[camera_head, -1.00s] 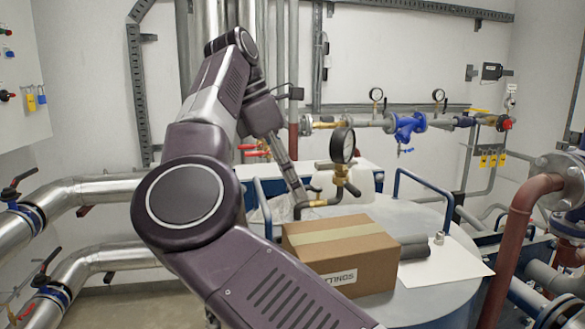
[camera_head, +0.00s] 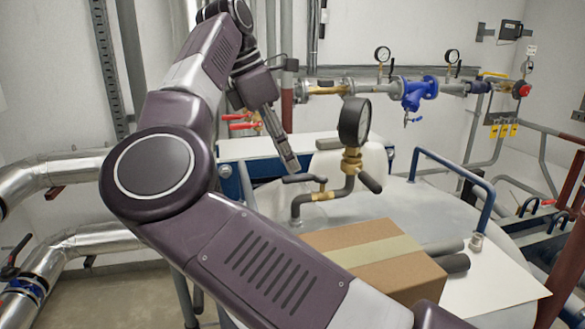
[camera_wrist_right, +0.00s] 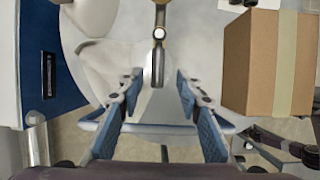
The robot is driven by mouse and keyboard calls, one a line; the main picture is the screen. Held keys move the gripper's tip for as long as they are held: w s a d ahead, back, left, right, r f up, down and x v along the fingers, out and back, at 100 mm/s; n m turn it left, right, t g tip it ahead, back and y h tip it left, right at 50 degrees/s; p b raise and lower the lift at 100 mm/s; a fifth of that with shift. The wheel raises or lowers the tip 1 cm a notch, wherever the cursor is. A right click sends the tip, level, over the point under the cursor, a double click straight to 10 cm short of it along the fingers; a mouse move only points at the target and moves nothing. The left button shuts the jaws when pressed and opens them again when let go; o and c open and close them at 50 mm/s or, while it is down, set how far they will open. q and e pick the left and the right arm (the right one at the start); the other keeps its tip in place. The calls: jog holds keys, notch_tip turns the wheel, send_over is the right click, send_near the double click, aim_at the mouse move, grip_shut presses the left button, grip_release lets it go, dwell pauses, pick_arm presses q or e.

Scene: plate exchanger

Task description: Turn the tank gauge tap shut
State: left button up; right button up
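The tank gauge (camera_head: 354,122) is a round black dial on a brass fitting above the tank. Left of it, a brass tap (camera_head: 322,190) with a dark lever handle (camera_head: 297,179) sits on a bent dark pipe. My right gripper (camera_head: 291,166) points down just above and left of the lever, seeming apart from it. The brass and dark tap parts (camera_wrist_right: 158,36) show ahead of the fingertips, centred. My left gripper is not in view.
A cardboard box (camera_head: 372,258) lies on the tank top right of the tap; it also shows in the right wrist view (camera_wrist_right: 262,65). Blue rails (camera_head: 455,175) edge the tank.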

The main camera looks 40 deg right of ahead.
aim_at(296, 175)
jog(key=x, duration=0.3)
jog(key=shift+w+d+f, duration=0.1)
jog(key=shift+w+d, duration=0.1)
jog(key=shift+s+f, duration=0.15)
jog(key=shift+f, duration=0.05)
jog(key=shift+c, duration=0.6)
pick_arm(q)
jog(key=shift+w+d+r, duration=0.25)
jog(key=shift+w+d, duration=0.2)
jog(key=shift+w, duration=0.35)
pick_arm(e)
grip_shut()
